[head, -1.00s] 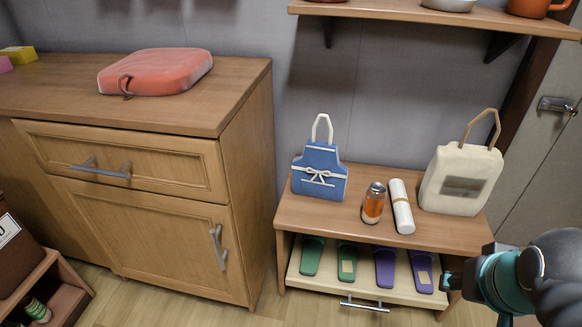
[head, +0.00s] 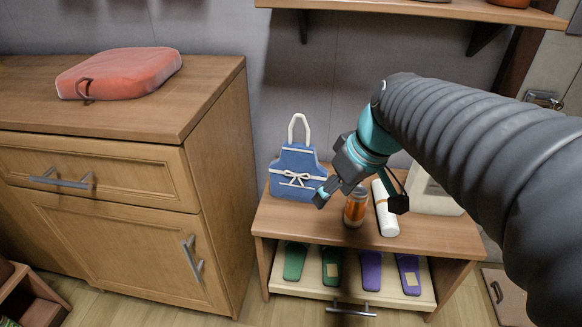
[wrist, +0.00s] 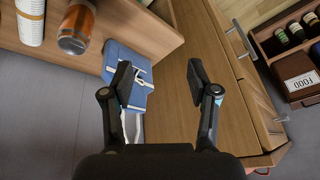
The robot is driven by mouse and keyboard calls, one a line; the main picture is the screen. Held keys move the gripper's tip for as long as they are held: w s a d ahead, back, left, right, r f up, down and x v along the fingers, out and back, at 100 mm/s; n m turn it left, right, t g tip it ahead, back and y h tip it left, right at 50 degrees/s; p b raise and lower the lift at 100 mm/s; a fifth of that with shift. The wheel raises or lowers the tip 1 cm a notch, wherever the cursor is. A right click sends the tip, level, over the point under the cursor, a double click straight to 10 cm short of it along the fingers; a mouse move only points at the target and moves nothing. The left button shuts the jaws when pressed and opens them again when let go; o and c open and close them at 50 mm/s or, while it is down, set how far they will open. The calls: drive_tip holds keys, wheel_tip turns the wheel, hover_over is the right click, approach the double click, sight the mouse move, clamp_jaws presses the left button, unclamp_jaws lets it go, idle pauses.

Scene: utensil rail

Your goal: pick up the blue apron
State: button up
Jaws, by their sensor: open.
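The blue apron (head: 297,172), with a white neck loop and a white tied bow, stands upright at the left end of the small bench (head: 420,232). My gripper (head: 360,200) is open and empty. In the head view it is just right of the apron, above and in front of the orange can. In the wrist view the apron (wrist: 127,72) shows beyond and partly behind the left finger, and my gripper (wrist: 153,82) has its fingers spread.
An orange-and-silver can (head: 355,207) and a white roll (head: 386,208) stand close right of the apron. A cream bag (head: 430,190) is partly hidden behind my arm. A wooden cabinet (head: 215,150) with a red cushion (head: 120,72) is at left. A shelf (head: 420,8) hangs above.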

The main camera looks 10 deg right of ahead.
drive_tip(key=w+d+f+n+y+b, duration=0.1)
drive_tip(key=w+d+n+y, duration=0.2)
drive_tip(key=w, duration=0.6)
drive_tip(key=n+y, duration=0.2)
drive_tip(key=n, duration=0.3)
approach(319, 164)
wheel_tip(319, 164, down, 2)
drive_tip(key=x, duration=0.6)
drive_tip(key=b+x, duration=0.1)
drive_tip(key=x, duration=0.2)
drive_tip(key=shift+w+a+r, duration=0.25)
drive_tip(key=shift+w+r, duration=0.1)
drive_tip(key=shift+r, duration=0.1)
drive_tip(key=shift+x, duration=2.7)
drive_tip(key=shift+w, duration=0.15)
clamp_jaws()
